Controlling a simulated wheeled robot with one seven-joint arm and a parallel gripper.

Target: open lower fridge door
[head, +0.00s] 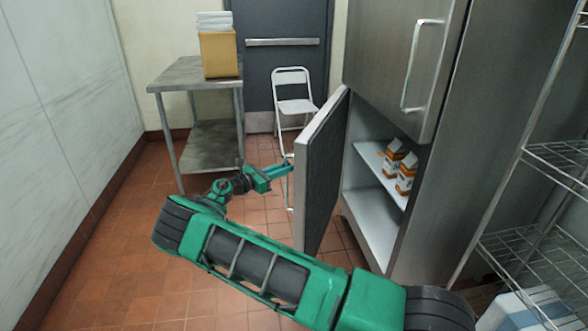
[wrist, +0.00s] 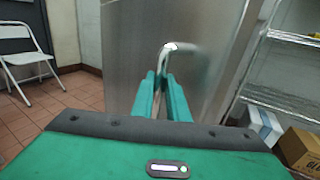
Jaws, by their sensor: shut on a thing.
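The lower fridge door (head: 324,172) stands wide open in the head view, swung out to the left with its dark inner side towards me. Its steel outer face (wrist: 207,90) fills the middle of the wrist view. My gripper (head: 287,170) is on the outer side of the door. It is shut on the door handle (wrist: 165,58), a bent metal bar whose upper end shows above the green fingers. In the head view the door's edge hides part of the handle. The fridge's lower compartment (head: 372,215) is exposed, with cartons (head: 406,174) on a shelf.
The upper fridge door (head: 390,50) is closed. A steel table (head: 186,78) with a box (head: 219,54) stands at the back left, and a folding chair (head: 292,88) is behind the open door. Wire shelving (head: 545,250) stands at the right. Tiled floor (head: 110,270) is clear at the left.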

